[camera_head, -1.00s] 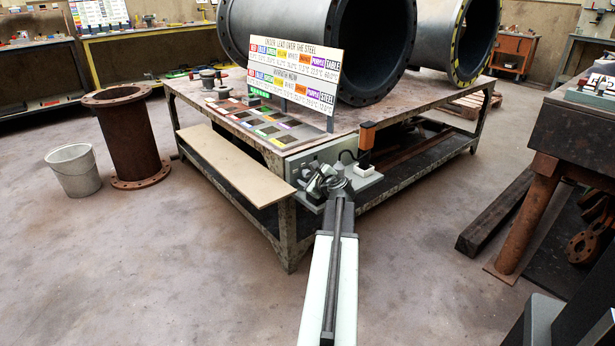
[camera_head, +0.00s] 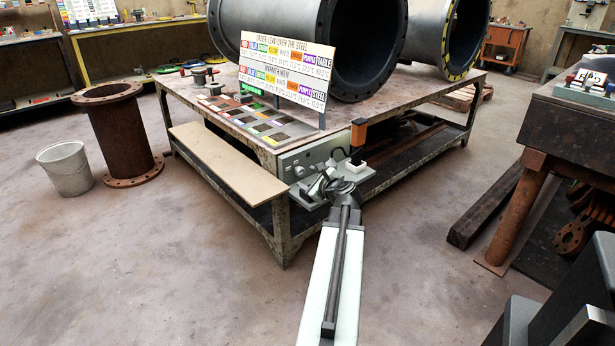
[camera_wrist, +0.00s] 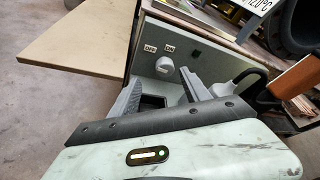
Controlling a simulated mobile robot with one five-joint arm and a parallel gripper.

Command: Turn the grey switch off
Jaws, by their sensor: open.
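The grey switch (camera_wrist: 164,66) is a small round knob on a grey panel (camera_wrist: 205,55) in the wrist view. An OFF label (camera_wrist: 150,48) and an ON label (camera_wrist: 168,49) sit just above it, OFF on the left. I cannot tell clearly which label the knob points to. My gripper (camera_wrist: 160,82) is open and empty, with one finger to each side and below the knob in the picture. The fingers seem apart from it. In the head view the panel (camera_head: 312,155) is on the table's near corner, and my gripper (camera_head: 325,184) is in front of it.
A flat board (camera_head: 225,165) juts from the table's left side, left of the panel. An orange-topped device (camera_head: 359,134) and a dark cable (camera_wrist: 250,73) are to the panel's right. A bucket (camera_head: 66,168) and a rusty pipe (camera_head: 122,135) stand left. Floor in front is clear.

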